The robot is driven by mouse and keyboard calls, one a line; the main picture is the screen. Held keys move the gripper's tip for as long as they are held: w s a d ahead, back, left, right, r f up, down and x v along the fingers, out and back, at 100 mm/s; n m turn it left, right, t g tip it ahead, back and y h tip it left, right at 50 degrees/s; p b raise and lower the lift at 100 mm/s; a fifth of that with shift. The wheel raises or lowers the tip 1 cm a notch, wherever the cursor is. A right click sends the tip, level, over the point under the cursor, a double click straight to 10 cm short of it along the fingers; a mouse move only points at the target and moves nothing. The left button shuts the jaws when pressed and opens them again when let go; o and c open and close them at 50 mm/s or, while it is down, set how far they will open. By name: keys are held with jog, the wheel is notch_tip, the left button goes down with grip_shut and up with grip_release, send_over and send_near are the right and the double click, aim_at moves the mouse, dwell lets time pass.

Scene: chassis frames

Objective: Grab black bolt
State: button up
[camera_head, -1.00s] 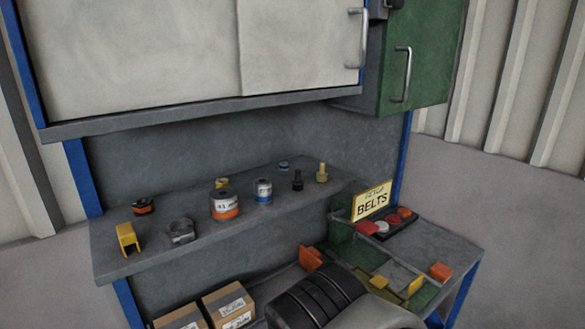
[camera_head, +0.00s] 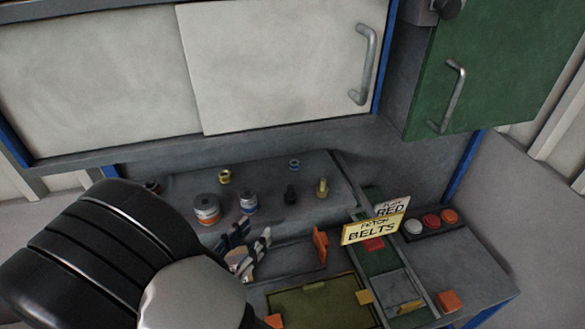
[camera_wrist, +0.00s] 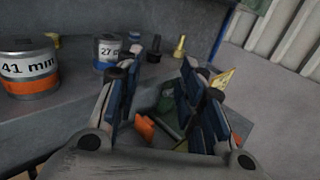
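The black bolt (camera_head: 291,194) stands upright on the grey shelf (camera_head: 335,205), just left of a yellow bolt (camera_head: 322,188). In the wrist view the black bolt (camera_wrist: 154,54) is small, beyond my fingertips and near the upper middle. My gripper (camera_head: 252,240) is in front of the shelf, to the left of and nearer than the bolt. In the wrist view my gripper (camera_wrist: 160,68) has its blue-padded fingers spread wide, with nothing between them.
An orange-banded can (camera_head: 206,210) and a blue-banded can (camera_head: 248,203) stand left of the bolt. Yellow (camera_head: 224,176) and blue (camera_head: 294,164) rings lie behind. Cabinets (camera_head: 285,65) hang above.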

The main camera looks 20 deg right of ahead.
jog(key=p, duration=0.2)
send_near(289, 190)
jog(key=x, duration=0.5)
jog(key=shift+w+d, duration=0.1)
jog(key=shift+w, duration=0.15)
jog(key=p+x, duration=0.1)
jog(key=x, duration=0.4)
jog(key=shift+w+d, duration=0.15)
jog(key=shift+d, duration=0.05)
jog(key=shift+a, duration=0.1)
jog(key=shift+c, duration=0.3)
grip_shut()
